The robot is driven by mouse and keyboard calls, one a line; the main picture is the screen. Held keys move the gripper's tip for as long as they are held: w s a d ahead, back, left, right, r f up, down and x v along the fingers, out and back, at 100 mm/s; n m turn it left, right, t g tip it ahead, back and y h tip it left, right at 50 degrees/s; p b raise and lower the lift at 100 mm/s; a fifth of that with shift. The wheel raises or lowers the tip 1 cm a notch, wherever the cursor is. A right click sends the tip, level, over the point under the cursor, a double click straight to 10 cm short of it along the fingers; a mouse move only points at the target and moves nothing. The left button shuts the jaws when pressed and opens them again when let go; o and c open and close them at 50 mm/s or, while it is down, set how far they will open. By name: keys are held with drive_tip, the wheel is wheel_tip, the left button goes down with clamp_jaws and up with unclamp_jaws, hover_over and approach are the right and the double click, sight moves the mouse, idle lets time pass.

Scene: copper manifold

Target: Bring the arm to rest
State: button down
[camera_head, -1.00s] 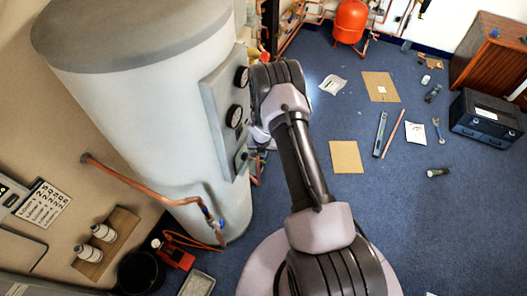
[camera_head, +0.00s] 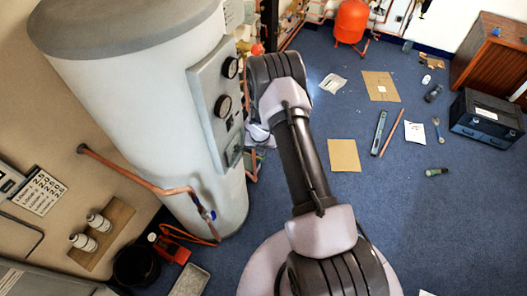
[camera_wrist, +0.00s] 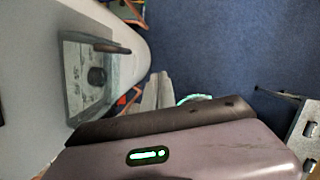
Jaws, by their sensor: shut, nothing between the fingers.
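My arm reaches up the middle of the head view, bent beside the white cylinder (camera_head: 130,110). My gripper is mostly hidden behind the arm in that view. In the wrist view two grey fingers, which I take for my gripper (camera_wrist: 157,91), lie close together with nothing seen between them. My purple-grey arm link with a green light fills the bottom of that view. The cylinder's grey gauge panel (camera_head: 212,105) stands just left of the arm, and it also shows in the wrist view (camera_wrist: 88,82).
A copper pipe (camera_head: 135,173) sticks out low on the cylinder. A red vessel (camera_head: 351,21) stands at the back. A cardboard sheet (camera_head: 343,155), a spirit level (camera_head: 380,132) and a dark toolbox (camera_head: 485,118) lie on the blue carpet at right.

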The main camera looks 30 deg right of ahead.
wheel_tip(320, 180, up, 12)
drive_tip(key=a+m+b, duration=0.2)
drive_tip(key=m+b, duration=0.5)
drive_tip(key=b, duration=0.1)
drive_tip(key=s+a+r+m+t+b, duration=0.2)
drive_tip(key=s+a+r+m+b, duration=0.4)
drive_tip(key=m+b, duration=0.4)
drive_tip(key=s+a+f+m+y+b, duration=0.1)
drive_tip(key=s+a+m+b, duration=0.2)
drive_tip(key=s+m+b, duration=0.2)
drive_tip(key=s+a+f+m+t+y+b, duration=0.1)
drive_tip(key=s+a+m+b, duration=0.3)
drive_tip(key=s, duration=0.5)
drive_tip(key=s+a+f+m+y+b, duration=0.1)
drive_tip(key=s+a+f+m+b, duration=0.1)
drive_tip(key=s+a+m+b, duration=0.2)
drive_tip(key=s+m+b, duration=0.1)
drive_tip(key=s+m, duration=0.2)
drive_tip(key=shift+s+a+f+m+y+b, duration=0.15)
drive_tip(key=shift+f+m+y+b, duration=0.15)
drive_tip(key=shift+b, duration=0.1)
